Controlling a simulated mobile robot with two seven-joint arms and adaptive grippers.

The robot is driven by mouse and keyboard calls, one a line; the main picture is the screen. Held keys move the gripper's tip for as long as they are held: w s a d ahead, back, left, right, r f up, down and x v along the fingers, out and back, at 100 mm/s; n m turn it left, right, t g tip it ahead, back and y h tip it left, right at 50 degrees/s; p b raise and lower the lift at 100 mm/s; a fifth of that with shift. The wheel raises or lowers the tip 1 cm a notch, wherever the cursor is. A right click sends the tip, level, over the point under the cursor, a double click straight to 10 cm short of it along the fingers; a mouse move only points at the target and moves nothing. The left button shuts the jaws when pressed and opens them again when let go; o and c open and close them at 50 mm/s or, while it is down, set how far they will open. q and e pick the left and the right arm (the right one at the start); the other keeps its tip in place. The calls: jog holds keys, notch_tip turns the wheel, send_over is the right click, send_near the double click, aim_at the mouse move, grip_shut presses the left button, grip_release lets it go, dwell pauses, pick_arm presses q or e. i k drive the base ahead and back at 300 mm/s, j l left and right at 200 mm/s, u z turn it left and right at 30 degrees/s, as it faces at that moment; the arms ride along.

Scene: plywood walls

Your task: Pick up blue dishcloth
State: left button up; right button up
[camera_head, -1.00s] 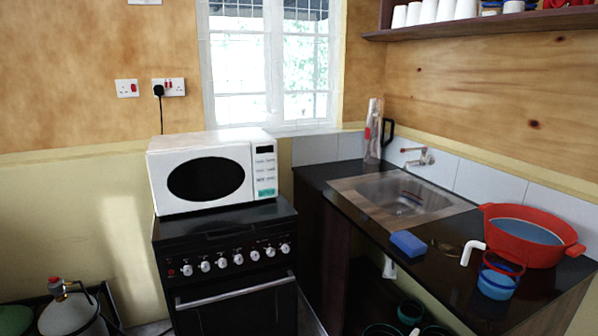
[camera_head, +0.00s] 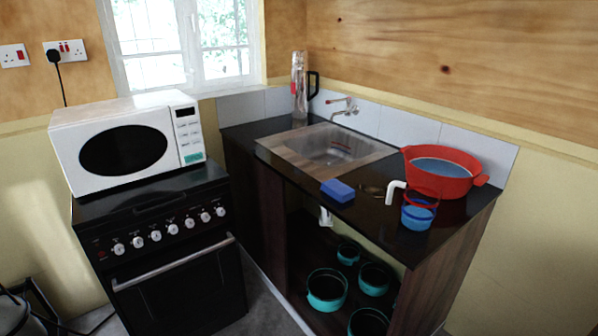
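A small blue block-shaped item (camera_head: 338,190), which looks like the blue dishcloth, lies on the front edge of the dark counter (camera_head: 300,185), in front of the sink (camera_head: 330,147). It looks thick and folded or sponge-like; I cannot tell which. Nothing covers it. Neither of my grippers shows in the head view.
A red basin (camera_head: 442,172) and a clear cup with blue and red parts (camera_head: 419,212) stand right of the blue item. Several teal pots (camera_head: 327,291) sit below the counter. The stove (camera_head: 165,250) with a white microwave (camera_head: 126,145) stands at left. Some floor shows between.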

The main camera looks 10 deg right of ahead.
aim_at(335, 188)
jog(key=i+z, duration=0.1)
jog(key=z, duration=1.8)
jog(key=j+z, duration=0.65)
jog(key=j, duration=0.25)
